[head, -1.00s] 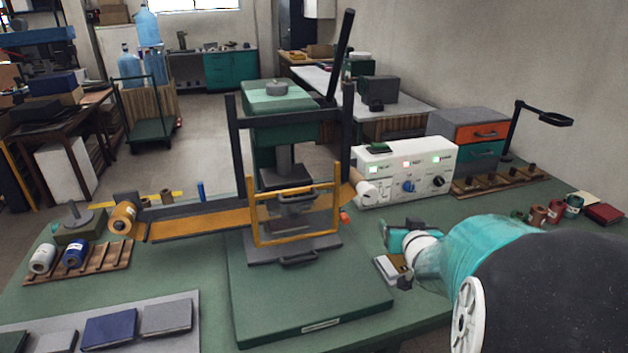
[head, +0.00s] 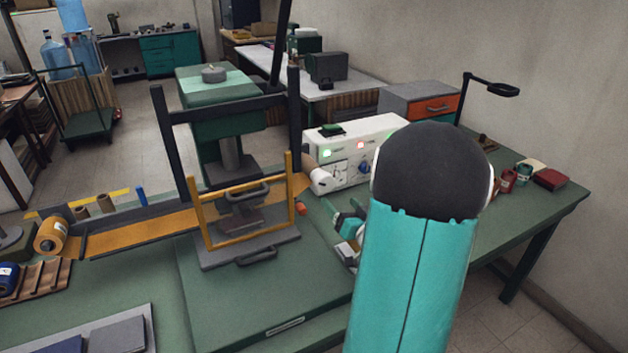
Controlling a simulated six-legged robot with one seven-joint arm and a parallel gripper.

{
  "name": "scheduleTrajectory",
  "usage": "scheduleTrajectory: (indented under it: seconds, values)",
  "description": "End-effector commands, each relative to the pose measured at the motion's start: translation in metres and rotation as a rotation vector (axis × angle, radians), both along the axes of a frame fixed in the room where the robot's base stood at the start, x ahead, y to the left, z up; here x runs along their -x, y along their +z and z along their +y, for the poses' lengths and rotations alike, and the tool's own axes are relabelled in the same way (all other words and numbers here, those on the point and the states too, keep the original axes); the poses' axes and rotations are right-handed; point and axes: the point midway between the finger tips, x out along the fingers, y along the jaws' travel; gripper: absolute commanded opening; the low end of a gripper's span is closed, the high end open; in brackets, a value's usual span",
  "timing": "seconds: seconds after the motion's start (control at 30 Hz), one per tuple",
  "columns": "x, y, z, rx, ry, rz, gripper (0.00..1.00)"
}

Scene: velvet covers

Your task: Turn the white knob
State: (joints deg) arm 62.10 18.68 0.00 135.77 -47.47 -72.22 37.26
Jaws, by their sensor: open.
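No other white knob can be made out against the white panel. My gripper (head: 346,228) is low in front of the box, apart from it, partly hidden by my arm. It is open and appears empty.
The press (head: 220,150), with its yellow guard frame (head: 245,205), stands left of the box. A lamp (head: 490,88) and small tins (head: 515,175) are to the right. The green bench top (head: 230,300) is bare in front of the press.

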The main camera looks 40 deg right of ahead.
Motion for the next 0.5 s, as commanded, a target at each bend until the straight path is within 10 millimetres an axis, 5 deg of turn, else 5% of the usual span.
scheduleTrajectory:
  seconds: [0.5]
  values:
    - [-0.091,-0.001,-0.029,-0.001,-0.001,0.001,0.75]
